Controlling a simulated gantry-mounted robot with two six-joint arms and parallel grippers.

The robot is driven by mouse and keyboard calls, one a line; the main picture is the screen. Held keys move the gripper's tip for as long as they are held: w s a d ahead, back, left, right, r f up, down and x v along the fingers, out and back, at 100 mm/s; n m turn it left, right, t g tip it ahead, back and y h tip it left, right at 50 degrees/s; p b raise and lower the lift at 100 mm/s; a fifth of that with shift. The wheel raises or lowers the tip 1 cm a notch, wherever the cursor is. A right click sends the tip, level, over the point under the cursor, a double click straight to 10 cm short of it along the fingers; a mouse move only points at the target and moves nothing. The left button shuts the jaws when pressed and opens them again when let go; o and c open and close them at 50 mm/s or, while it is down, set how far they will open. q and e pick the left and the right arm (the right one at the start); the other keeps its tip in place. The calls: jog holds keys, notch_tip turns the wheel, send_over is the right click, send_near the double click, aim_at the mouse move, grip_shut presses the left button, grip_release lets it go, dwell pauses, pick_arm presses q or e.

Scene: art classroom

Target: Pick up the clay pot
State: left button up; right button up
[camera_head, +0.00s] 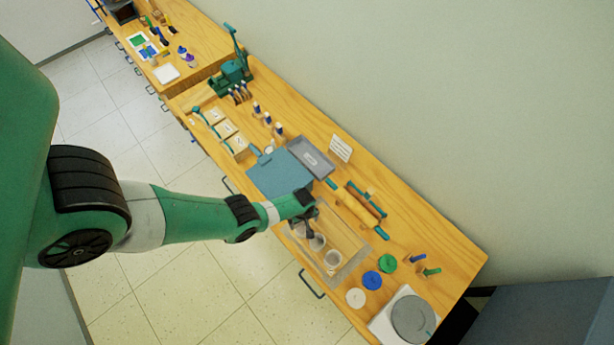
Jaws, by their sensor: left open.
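Several small grey pots stand in a row on a shallow tray (348,270) near the counter's front edge. One pot (332,261) is in plain view at the near end. Another pot (318,243) is right by my left gripper. A further pot at the far end is partly hidden by my arm. Which of them is the clay pot I cannot tell. My left gripper (311,233) is open, pointing down over the tray beside the middle pot. Its small size hides whether the fingers touch a pot. My right gripper is not in view.
Behind the tray lie rolling pins (356,208). A blue-grey board (280,174) and a grey tray (311,157) lie to the left. Blue (372,280), green (387,263) and white (355,298) discs and a potter's wheel (412,319) are to the right. A wall bounds the back.

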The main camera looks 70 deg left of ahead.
pick_arm(q)
jog(key=b, duration=0.7)
send_over(303, 231)
jog(key=f, duration=0.6)
jog(key=shift+w+d+f, duration=0.1)
jog(key=shift+d+f, duration=0.1)
jog(key=shift+f, duration=0.2)
jog(key=shift+r+p, duration=0.1)
jog(key=shift+p, duration=0.25)
jog(key=f+b, duration=0.5)
jog(key=shift+s+a+f, duration=0.2)
jog(key=shift+s, duration=0.05)
jog(key=shift+r, duration=0.15)
jog(key=shift+c, duration=0.2)
jog(key=c, duration=1.3)
